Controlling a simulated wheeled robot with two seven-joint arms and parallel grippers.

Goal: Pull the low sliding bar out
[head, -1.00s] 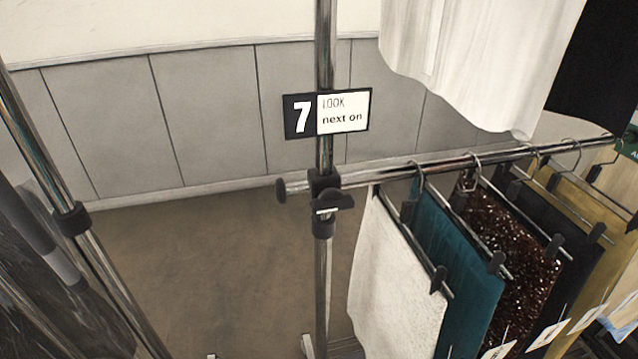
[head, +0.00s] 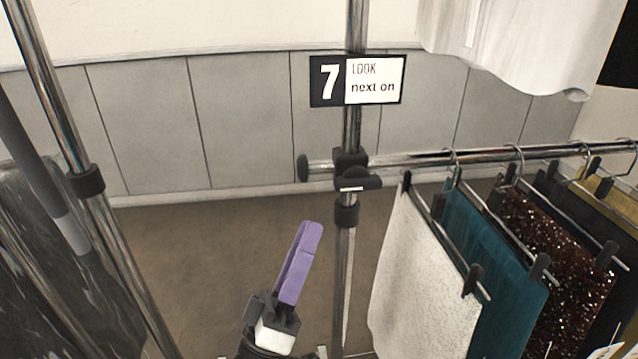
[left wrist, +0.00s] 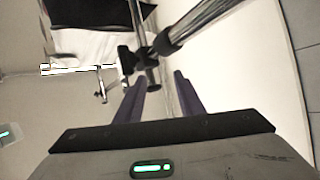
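The low sliding bar (head: 425,161) is a chrome rail running right from a black clamp (head: 351,172) on the upright post. A short stub with a dark round end cap (head: 303,167) sticks out left of the clamp. Clothes hang from the bar on the right. My left gripper (head: 311,229), with purple fingers, is below and left of the clamp, apart from the bar. In the left wrist view its two fingers (left wrist: 159,76) stand apart with nothing between them. Chrome tubes and black fittings show beyond them. My right gripper is out of view.
A sign reading "7 LOOK next on" (head: 357,80) is on the post above the clamp. White (head: 425,275), teal (head: 490,275) and sequinned (head: 550,265) garments hang close right of the post. Another chrome post (head: 50,90) stands at left. The floor (head: 200,260) between the posts looks clear.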

